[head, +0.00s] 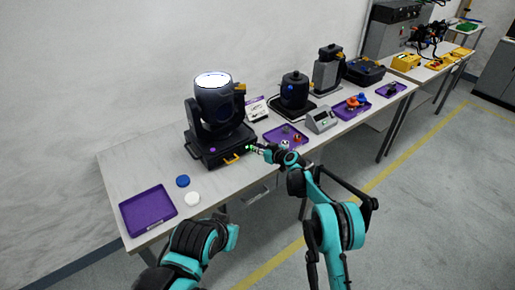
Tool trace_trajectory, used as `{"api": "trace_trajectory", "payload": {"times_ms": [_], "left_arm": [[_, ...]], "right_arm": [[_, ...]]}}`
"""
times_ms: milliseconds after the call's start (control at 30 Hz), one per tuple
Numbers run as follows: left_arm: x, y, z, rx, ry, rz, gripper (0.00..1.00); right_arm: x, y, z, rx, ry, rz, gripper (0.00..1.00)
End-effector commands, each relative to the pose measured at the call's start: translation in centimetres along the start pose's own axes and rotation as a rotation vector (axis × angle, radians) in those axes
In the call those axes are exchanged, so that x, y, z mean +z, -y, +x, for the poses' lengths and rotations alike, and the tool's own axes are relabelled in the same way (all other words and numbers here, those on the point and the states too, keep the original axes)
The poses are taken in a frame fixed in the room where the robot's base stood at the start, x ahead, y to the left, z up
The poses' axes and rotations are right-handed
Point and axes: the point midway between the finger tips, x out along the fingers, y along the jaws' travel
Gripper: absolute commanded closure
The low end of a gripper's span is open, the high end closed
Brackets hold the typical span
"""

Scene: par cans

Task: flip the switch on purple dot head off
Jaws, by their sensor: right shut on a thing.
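The purple dot head (213,100) is a black moving-head light on the table, tilted up, with its round lens glowing white. A small purple dot (213,150) marks the front of its base (222,143). Small green lights show at the base's right front corner, beside the tip of my right gripper (257,149). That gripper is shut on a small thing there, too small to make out. The switch itself is not clear from here. My left arm is low at the front, short of the table; its fingers are not clear.
A purple tray (148,209), a blue disc (183,181) and a white disc (192,199) lie on the left. A second purple tray (272,137), a grey meter box (321,119) and another black lamp (294,92) stand to the right.

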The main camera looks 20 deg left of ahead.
Motion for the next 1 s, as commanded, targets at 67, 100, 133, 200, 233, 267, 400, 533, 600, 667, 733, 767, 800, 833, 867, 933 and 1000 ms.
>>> {"api": "trace_trajectory", "payload": {"times_ms": [67,100,133,200,233,267,400,533,600,667,733,767,800,833,867,933,1000], "left_arm": [[0.6,0.0,0.9,0.0,0.0,0.0,1.0],[0.9,0.0,1.3,0.0,0.0,0.0,1.0],[1.2,0.0,1.6,0.0,0.0,0.0,1.0],[1.6,0.0,2.3,0.0,0.0,0.0,1.0],[1.8,0.0,2.5,0.0,0.0,0.0,1.0],[2.0,0.0,2.7,0.0,0.0,0.0,1.0],[2.4,0.0,3.4,0.0,0.0,0.0,1.0],[2.5,0.0,3.5,0.0,0.0,0.0,1.0],[2.5,0.0,3.4,0.0,0.0,0.0,1.0],[2.4,0.0,3.4,0.0,0.0,0.0,1.0],[2.4,0.0,3.4,0.0,0.0,0.0,1.0],[2.4,0.0,3.4,0.0,0.0,0.0,1.0],[2.4,0.0,3.4,0.0,0.0,0.0,1.0],[2.4,0.0,3.4,0.0,0.0,0.0,1.0],[2.4,0.0,3.4,0.0,0.0,0.0,1.0],[2.4,0.0,3.4,0.0,0.0,0.0,1.0],[2.4,0.0,3.4,0.0,0.0,0.0,1.0]], "right_arm": [[0.6,0.0,0.2,0.001,-0.043,0.003,1.0],[0.8,0.0,0.3,0.0,-0.071,0.004,1.0],[0.8,0.0,0.3,0.001,-0.094,0.003,1.0],[1.0,0.0,0.4,0.001,-0.146,0.004,1.0],[1.1,0.0,0.4,0.0,-0.167,0.004,1.0],[1.1,0.0,0.4,0.0,-0.186,0.003,1.0],[1.1,0.0,0.4,0.001,-0.251,0.003,1.0],[0.9,0.0,0.3,0.002,-0.274,0.001,1.0],[0.8,0.0,0.3,0.002,-0.276,0.001,1.0],[0.8,0.0,0.3,0.001,-0.276,0.0,1.0],[0.8,0.0,0.3,0.001,-0.275,0.001,1.0],[0.8,0.0,0.3,0.001,-0.275,0.001,1.0],[0.8,0.0,0.3,0.001,-0.275,0.001,1.0],[0.8,0.0,0.3,0.001,-0.275,0.001,0.75],[0.8,0.0,0.3,0.001,-0.275,0.001,0.67],[0.8,0.0,0.3,0.001,-0.275,0.001,0.62],[0.8,0.0,0.3,0.002,-0.274,0.001,0.62]]}}
